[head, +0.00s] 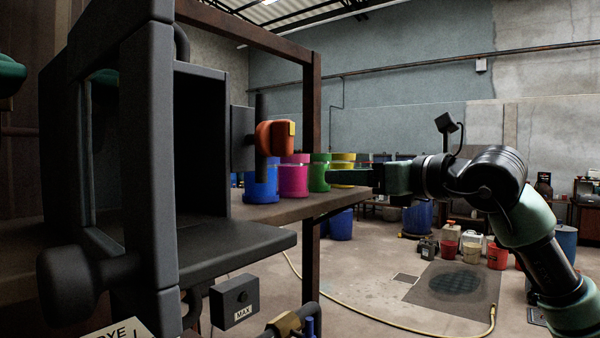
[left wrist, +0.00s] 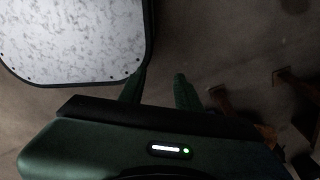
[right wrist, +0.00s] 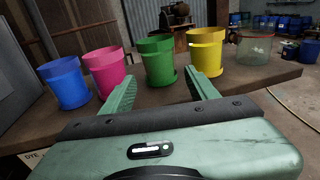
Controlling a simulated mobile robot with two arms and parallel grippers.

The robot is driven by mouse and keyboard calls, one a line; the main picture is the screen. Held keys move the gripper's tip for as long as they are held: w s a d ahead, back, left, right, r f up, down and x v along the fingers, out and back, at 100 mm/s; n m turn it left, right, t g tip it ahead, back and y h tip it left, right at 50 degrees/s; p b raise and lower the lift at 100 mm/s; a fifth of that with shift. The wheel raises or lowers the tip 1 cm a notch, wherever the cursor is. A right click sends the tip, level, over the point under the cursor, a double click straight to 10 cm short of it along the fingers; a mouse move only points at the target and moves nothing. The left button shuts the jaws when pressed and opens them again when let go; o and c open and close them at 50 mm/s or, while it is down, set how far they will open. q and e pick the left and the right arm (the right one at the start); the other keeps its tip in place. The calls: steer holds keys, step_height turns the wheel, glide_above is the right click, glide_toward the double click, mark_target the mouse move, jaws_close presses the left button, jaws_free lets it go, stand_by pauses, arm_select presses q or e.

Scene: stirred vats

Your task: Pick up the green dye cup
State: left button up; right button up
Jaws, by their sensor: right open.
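The green dye cup (right wrist: 160,65) stands upright on a shelf in the right wrist view, between the pink and yellow cups. In the head view it (head: 319,172) is partly covered by neighbouring cups. My right gripper (right wrist: 162,87) is open and empty, its fingers spread to either side of the line toward the green cup. The cup lies beyond the fingertips. In the head view my right gripper (head: 340,177) reaches in from the right close to the green cup. My left gripper (left wrist: 159,78) has its fingers apart with nothing between them, over the floor.
A blue cup (right wrist: 65,82), a pink cup (right wrist: 106,72), a yellow cup (right wrist: 205,52) and a clear vessel (right wrist: 253,48) stand in the row on the shelf (right wrist: 285,72). A dark cabinet (head: 235,250) with an orange fitting (head: 272,138) is at left in the head view.

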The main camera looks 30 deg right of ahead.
mark_target(324, 192)
steer(key=p+x, duration=0.2)
steer(key=shift+w+a+r, duration=0.15)
steer(key=shift+w+r, duration=0.05)
steer(key=shift+w, duration=0.15)
steer(key=p+x, duration=0.2)
steer(key=x, duration=0.1)
steer(key=shift+w+f, duration=0.2)
steer(key=shift+w, duration=0.2)
steer(key=shift+w+a+f, duration=0.1)
steer(key=shift+w+a, duration=0.05)
steer(key=shift+w, duration=0.1)
steer(key=shift+s, duration=0.1)
steer(key=c, duration=1.2)
arm_select(q)
steer(key=r, duration=0.1)
steer(key=s+r, duration=0.1)
steer(key=r, duration=0.2)
steer(key=shift+s+r, duration=0.15)
steer(key=shift+s, duration=0.25)
